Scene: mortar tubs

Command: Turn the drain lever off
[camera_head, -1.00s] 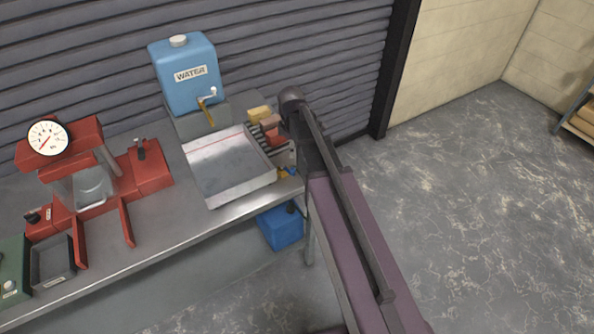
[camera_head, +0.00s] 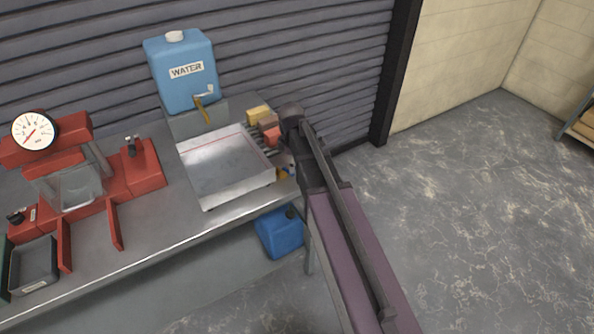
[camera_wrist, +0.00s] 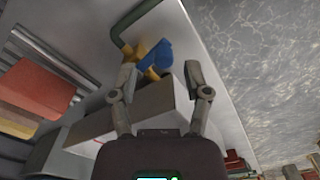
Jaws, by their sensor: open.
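The drain lever (camera_wrist: 158,55) is a blue handle on a brass-yellow valve (camera_wrist: 142,72), at the side of a pale metal basin. In the wrist view it lies just beyond and partly between my fingertips. My gripper (camera_wrist: 160,76) is open, with one finger on each side of the valve area and nothing held. I cannot tell whether a finger touches it. In the head view, the valve shows only as a small yellow spot (camera_head: 283,173) at the right of the basin (camera_head: 228,197), and my arm hides much of that place.
A blue water tank (camera_head: 182,75) with a tap stands behind the basin. Coloured blocks (camera_head: 262,118) lie on a rack beside it. A red press with a dial (camera_head: 33,131) is at left. A blue can (camera_head: 280,234) sits below the bench.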

